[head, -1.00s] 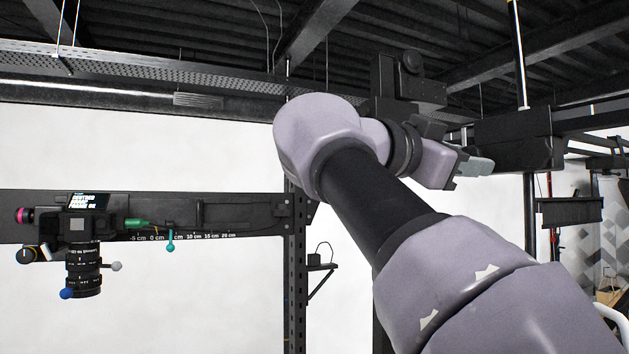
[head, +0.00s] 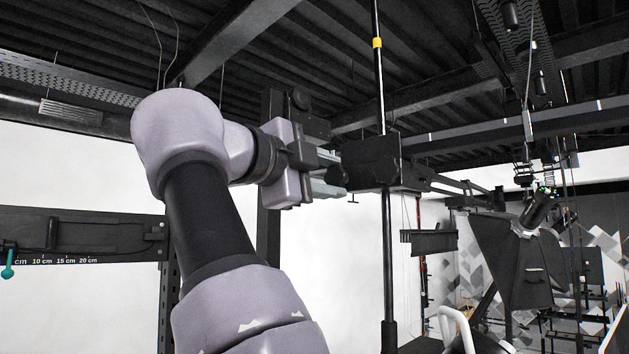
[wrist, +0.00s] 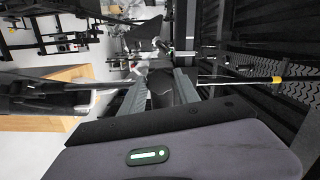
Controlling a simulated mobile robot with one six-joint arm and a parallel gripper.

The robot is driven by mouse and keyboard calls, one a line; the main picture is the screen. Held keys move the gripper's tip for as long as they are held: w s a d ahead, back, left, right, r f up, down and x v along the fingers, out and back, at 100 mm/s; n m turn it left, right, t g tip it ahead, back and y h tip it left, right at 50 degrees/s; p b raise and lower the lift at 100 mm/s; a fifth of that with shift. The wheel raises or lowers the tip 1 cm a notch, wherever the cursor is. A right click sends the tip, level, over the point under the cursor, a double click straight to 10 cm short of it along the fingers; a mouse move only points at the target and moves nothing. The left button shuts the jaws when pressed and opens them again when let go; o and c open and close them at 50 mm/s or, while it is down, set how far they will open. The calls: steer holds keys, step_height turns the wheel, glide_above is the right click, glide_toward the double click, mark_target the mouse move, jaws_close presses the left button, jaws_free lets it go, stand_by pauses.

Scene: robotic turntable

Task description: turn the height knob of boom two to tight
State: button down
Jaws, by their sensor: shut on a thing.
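The boom's black clamp block (head: 372,163) sits on a thin upright pole (head: 380,90) with a yellow band. A dark round knob (head: 338,177) stands out from the block's left side. My gripper (head: 328,182) reaches it from the left, with its grey fingers at the knob. In the wrist view my gripper (wrist: 160,88) has one finger on each side of the dark knob (wrist: 161,92) and is shut on it. The knob's far side and any tight or loose marking are hidden. I cannot read a boom number.
The boom arm (head: 450,188) runs from the block to the right, towards a black monitor-like panel (head: 505,255). Dark ceiling beams (head: 450,95) pass overhead. A wall rail with a centimetre scale (head: 75,235) is at the left. In the wrist view a wooden box (wrist: 65,75) shows at the left.

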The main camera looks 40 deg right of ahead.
steer(key=shift+m, duration=0.6)
steer(key=c, duration=0.9)
jaws_free()
steer(key=s+a, duration=0.3)
steer(key=a, duration=1.4)
steer(key=shift+p, duration=0.45)
steer(key=shift+f, duration=0.1)
